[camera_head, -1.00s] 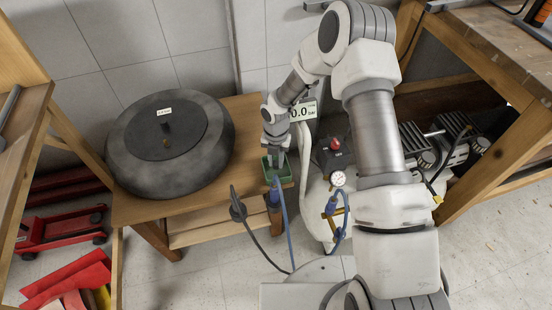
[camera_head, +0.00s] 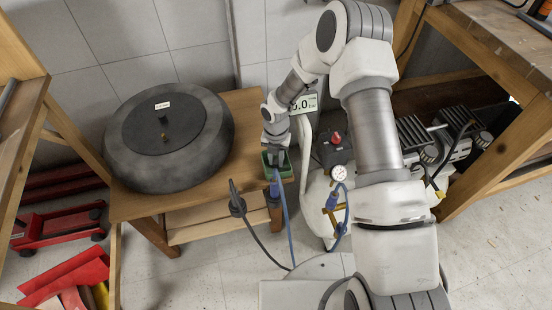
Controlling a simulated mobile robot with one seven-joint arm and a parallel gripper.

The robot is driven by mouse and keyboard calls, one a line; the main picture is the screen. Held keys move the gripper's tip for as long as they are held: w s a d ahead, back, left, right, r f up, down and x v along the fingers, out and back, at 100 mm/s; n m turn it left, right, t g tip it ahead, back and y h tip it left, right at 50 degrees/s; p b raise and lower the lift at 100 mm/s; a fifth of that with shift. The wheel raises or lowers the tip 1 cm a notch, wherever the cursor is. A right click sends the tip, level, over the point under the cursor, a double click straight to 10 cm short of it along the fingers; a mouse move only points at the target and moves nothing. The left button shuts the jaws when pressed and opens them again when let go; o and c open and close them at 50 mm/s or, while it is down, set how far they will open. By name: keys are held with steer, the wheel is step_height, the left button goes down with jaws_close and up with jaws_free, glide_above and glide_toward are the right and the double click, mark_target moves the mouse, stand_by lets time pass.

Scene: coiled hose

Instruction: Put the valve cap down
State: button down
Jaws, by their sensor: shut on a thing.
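My gripper (camera_head: 275,160) points down at the small green tray (camera_head: 289,172) on the right end of the wooden bench. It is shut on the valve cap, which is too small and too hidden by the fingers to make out. I cannot tell whether the cap touches the tray's floor. The tray's rim shows around the fingers.
A large dark tyre (camera_head: 125,150) with a labelled disc lies on the wooden bench (camera_head: 245,125), left of my gripper. A blue-handled hose tool (camera_head: 274,190) hangs at the bench's front edge. A gauge (camera_head: 339,174) and a display (camera_head: 305,103) stand to the right.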

mark_target(276, 162)
steer(key=shift+f, duration=0.35)
steer(key=c, duration=0.6)
jaws_free()
steer(key=shift+c, duration=0.2)
step_height(276, 162, up, 18)
steer(key=p, duration=0.4)
steer(key=shift+f+p, duration=0.25)
steer(key=shift+p, duration=0.1)
